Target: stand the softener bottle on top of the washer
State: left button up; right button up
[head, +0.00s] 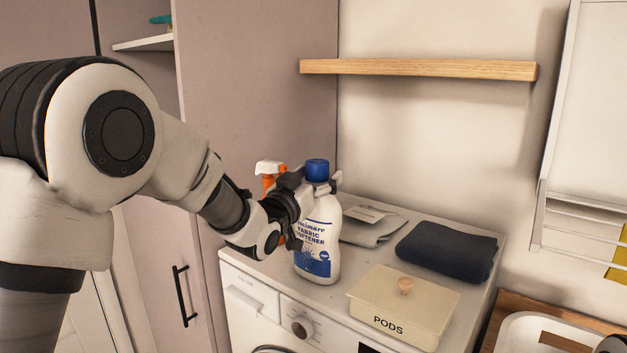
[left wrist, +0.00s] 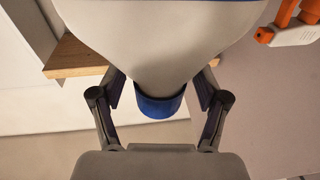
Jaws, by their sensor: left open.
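The softener bottle (head: 318,250) is white with a blue cap and a blue "Fabric Softener" label. It stands upright on top of the washer (head: 355,206), near the front edge. My left gripper (head: 318,184) is open at the bottle's upper part, just below the cap, with a finger on either side. In the left wrist view the bottle (left wrist: 165,40) and its blue cap (left wrist: 160,106) lie between the two spread fingers (left wrist: 160,88). Whether a finger touches the bottle I cannot tell.
A cream "PODS" box (head: 365,311) sits right of the bottle. An orange-and-white spray bottle (head: 270,170) stands behind my gripper. A wooden shelf (head: 420,69) is above, a tall cabinet (head: 255,80) at left.

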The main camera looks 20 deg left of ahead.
pick_arm(q)
jog(key=shift+s+a+f+b, duration=0.1)
jog(key=shift+s+f+b, duration=0.05)
jog(key=shift+s+b, duration=0.15)
jog(key=b+v, duration=0.4)
jog(key=v, duration=0.7)
jog(key=shift+s, duration=0.15)
